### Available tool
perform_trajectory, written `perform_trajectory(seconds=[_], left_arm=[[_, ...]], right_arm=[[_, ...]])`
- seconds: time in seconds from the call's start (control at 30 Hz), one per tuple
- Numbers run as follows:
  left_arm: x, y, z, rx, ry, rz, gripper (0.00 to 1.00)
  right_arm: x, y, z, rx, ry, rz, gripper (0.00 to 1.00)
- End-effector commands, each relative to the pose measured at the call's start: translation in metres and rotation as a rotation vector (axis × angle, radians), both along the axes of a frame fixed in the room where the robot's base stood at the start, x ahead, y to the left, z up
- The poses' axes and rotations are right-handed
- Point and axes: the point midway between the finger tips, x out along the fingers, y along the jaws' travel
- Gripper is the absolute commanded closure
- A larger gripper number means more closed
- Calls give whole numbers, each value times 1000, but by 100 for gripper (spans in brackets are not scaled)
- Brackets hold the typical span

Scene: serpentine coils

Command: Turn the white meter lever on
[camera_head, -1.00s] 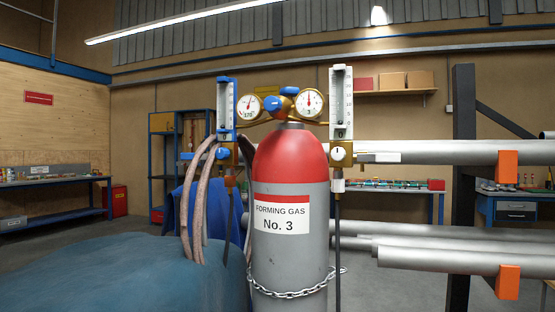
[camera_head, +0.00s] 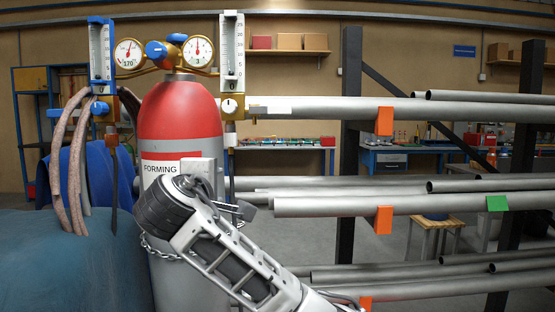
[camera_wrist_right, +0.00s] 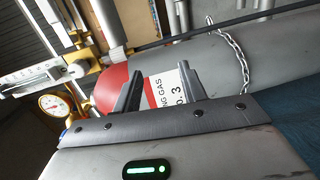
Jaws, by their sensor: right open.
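The white meter (camera_head: 231,55) is a clear scaled tube in a white frame, upright right of the gas cylinder (camera_head: 180,115). Its lever (camera_head: 270,110) is a pale bar pointing level to the right from the round valve below the tube. My right gripper (camera_wrist_right: 158,86) is open and empty, facing the cylinder's label, apart from the lever. My left gripper is not in view.
A blue-framed meter (camera_head: 101,55) with hoses stands left of the two gauges (camera_head: 128,54). A chain (camera_wrist_right: 230,45) circles the cylinder. Racked grey pipes (camera_head: 340,109) run behind the lever to the right. A blue-covered mass (camera_head: 75,265) fills the lower left.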

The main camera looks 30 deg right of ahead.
Motion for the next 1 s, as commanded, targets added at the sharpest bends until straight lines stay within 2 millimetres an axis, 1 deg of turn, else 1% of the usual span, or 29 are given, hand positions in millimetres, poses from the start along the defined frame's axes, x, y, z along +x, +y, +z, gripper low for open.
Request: perform_trajectory(seconds=[0.03, 0.1, 0.2, 0.3, 0.43, 0.57, 0.8, 1.0], left_arm=[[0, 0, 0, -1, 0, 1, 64], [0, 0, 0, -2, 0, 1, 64], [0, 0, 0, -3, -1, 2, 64], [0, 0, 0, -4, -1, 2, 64], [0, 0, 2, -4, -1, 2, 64], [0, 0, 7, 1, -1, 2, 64], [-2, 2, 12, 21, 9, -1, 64], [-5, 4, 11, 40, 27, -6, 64]], right_arm=[[-10, -9, 40, -38, -35, -66, 58], [-25, -18, 79, -74, -60, -147, 58], [-44, -27, 116, -95, -83, -235, 58], [-57, -32, 136, -102, -95, -286, 58], [-58, -40, 143, -106, -98, -309, 58], [-48, -55, 144, -105, -95, -309, 58], [-17, -97, 144, -105, -93, -309, 58], [7, -131, 145, -104, -96, -308, 58]])
